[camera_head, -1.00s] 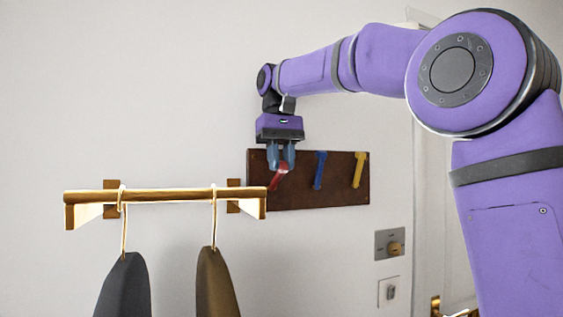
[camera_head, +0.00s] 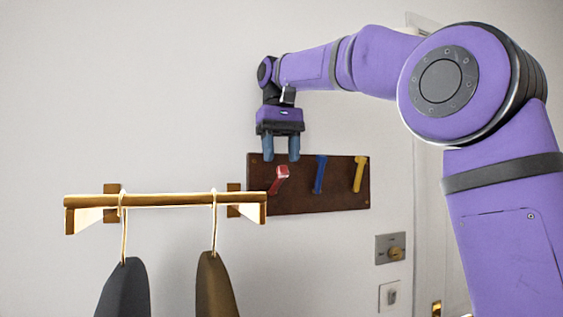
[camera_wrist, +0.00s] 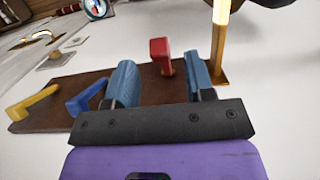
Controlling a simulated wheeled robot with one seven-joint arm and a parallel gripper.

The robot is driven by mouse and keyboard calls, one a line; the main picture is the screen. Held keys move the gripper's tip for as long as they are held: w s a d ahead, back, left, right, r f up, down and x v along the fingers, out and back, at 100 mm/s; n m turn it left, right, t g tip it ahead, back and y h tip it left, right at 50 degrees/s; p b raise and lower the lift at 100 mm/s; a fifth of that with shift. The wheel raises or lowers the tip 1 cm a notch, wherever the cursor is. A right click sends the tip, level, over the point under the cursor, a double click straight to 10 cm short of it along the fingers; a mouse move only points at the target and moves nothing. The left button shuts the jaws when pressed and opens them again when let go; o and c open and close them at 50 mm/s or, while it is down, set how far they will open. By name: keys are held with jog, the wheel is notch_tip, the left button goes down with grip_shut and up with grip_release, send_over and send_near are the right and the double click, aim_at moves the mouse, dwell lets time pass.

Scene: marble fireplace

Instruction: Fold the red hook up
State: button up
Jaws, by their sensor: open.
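The red hook (camera_head: 280,177) is on the left part of a dark brown wall board (camera_head: 301,203). Its squared end sticks out and up from the board, higher than its base. My gripper (camera_head: 280,156) points down above the red hook, with its two blue fingers apart and empty. In the wrist view the red hook (camera_wrist: 161,52) shows beyond the gap between the open fingers (camera_wrist: 162,84), and nothing is held.
A blue hook (camera_head: 319,174) and a yellow hook (camera_head: 359,173) are to the right on the same board. A brass rail (camera_head: 165,200) with two hangers stands close at left. A wall switch (camera_head: 390,248) is below right.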

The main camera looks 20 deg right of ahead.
jog(key=shift+r, duration=0.45)
jog(key=s+r, duration=0.1)
jog(key=s, duration=1.5)
jog(key=shift+r, duration=0.15)
